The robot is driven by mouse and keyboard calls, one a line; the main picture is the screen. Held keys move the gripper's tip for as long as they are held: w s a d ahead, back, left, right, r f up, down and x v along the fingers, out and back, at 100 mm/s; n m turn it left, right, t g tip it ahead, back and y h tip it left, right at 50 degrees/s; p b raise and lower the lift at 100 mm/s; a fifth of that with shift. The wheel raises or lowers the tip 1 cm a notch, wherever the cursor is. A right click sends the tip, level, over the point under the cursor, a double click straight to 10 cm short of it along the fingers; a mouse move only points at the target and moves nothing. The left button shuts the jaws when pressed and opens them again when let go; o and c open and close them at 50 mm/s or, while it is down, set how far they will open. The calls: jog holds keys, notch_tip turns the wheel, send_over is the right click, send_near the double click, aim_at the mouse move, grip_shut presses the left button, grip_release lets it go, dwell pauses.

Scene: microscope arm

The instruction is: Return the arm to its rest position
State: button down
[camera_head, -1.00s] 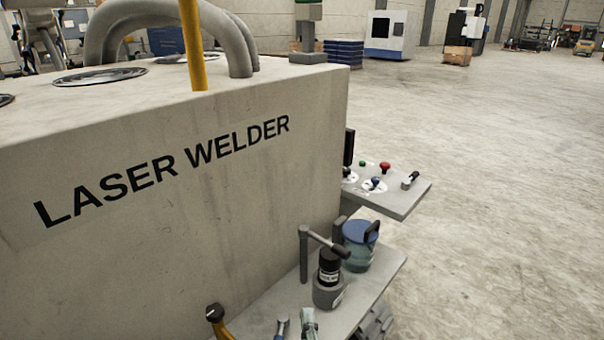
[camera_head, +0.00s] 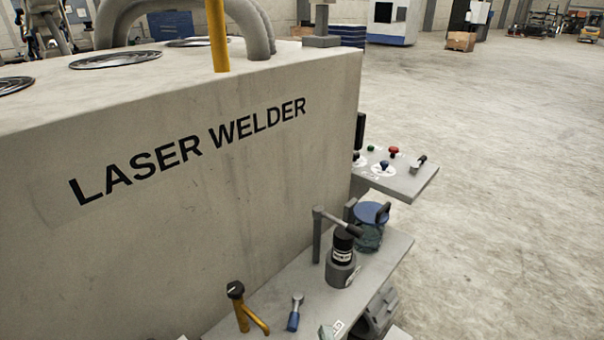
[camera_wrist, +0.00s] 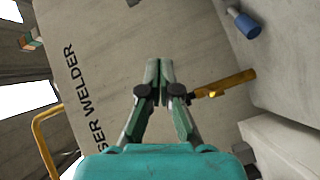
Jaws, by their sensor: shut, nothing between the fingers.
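In the head view my gripper is not clearly seen. The laser welder (camera_head: 200,215) fills the left side there, and the yellow lever (camera_head: 240,306) stands at the near end of its side shelf (camera_head: 290,285).
A blue-handled tool (camera_head: 294,313), a black-capped microscope part (camera_head: 341,262) and a blue-lidded jar (camera_head: 370,226) stand on the shelf. A control panel (camera_head: 412,183) with buttons juts out beyond. The floor (camera_head: 500,200) to the right is clear.

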jog(key=s+d+f+m, duration=0.3)
jog(key=s+d+f, duration=0.2)
jog(key=s, duration=0.4)
jog(key=s+d+m, duration=0.2)
jog(key=s+m, duration=0.2)
jog(key=s, duration=0.4)
jog(key=s+d+m+g+h, duration=0.1)
jog(key=s+d+m, duration=0.2)
jog(key=s, duration=0.5)
jog(key=s+d+r+m+h, duration=0.1)
jog(key=s+d+m, duration=0.2)
jog(key=s+m, duration=0.2)
jog(key=s, duration=0.2)
jog(key=shift+s+d+m+g, duration=0.25)
jog(key=shift+s+m+g, duration=0.05)
jog(key=shift+s+g, duration=0.1)
